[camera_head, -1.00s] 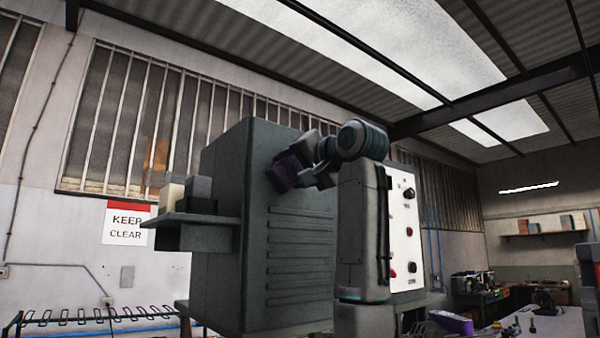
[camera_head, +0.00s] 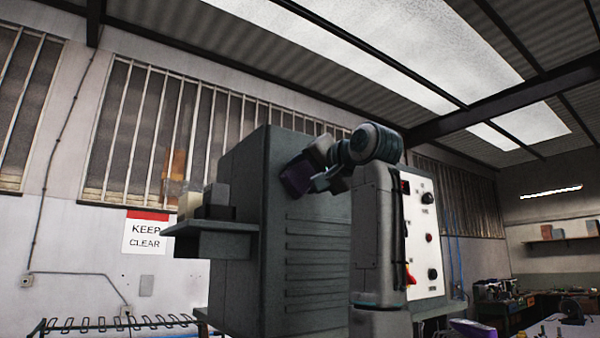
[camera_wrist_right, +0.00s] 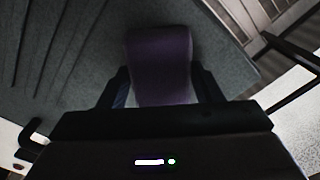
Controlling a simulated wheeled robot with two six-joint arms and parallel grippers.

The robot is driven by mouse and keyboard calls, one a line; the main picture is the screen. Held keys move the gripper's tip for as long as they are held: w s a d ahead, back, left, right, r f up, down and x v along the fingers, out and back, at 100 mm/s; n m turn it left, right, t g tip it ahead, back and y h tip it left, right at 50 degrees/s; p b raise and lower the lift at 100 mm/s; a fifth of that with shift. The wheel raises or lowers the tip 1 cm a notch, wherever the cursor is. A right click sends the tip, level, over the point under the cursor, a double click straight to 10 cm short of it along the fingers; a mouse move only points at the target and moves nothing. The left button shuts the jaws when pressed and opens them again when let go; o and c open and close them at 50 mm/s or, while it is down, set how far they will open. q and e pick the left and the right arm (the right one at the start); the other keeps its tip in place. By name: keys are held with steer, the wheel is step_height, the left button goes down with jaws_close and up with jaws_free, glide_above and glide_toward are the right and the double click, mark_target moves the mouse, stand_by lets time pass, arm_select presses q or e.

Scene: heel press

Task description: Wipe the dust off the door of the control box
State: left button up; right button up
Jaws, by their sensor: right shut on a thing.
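The control box appears to be the large grey-green cabinet (camera_head: 240,220). I cannot tell which face is the door, and no dust shows clearly. My right gripper (camera_head: 312,180) is shut on a purple block (camera_head: 297,178), in front of the upper louvred face. The block also shows in the right wrist view (camera_wrist_right: 160,65), between the fingers with the ribbed grey face behind it. Contact with the face cannot be told. My left gripper is out of view.
A shelf (camera_head: 210,227) with small boxes juts from the cabinet's left side. My right arm hides part of the cabinet and panel. A wire rack (camera_head: 120,322) stands low at left. Another purple thing (camera_head: 470,328) lies at the bottom right. A workbench is behind it.

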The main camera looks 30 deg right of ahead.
steer(key=shift+w+d+p, duration=0.7)
steer(key=shift+d, duration=3.95)
steer(key=shift+s+a+b, duration=0.2)
steer(key=shift+a+b, duration=0.15)
steer(key=shift+a, duration=1.05)
steer(key=shift+s+a+b, duration=0.2)
steer(key=shift+a+b, duration=0.2)
steer(key=shift+a, duration=0.95)
steer(key=shift+s+a+b, duration=0.2)
steer(key=shift+a+b, duration=0.15)
steer(key=shift+a, duration=1.05)
steer(key=shift+s+a+b, duration=0.1)
steer(key=shift+a+b, duration=0.2)
steer(key=shift+a, duration=0.55)
steer(key=shift+s+a, duration=0.15)
steer(key=shift+a, duration=0.85)
steer(key=shift+d, duration=0.15)
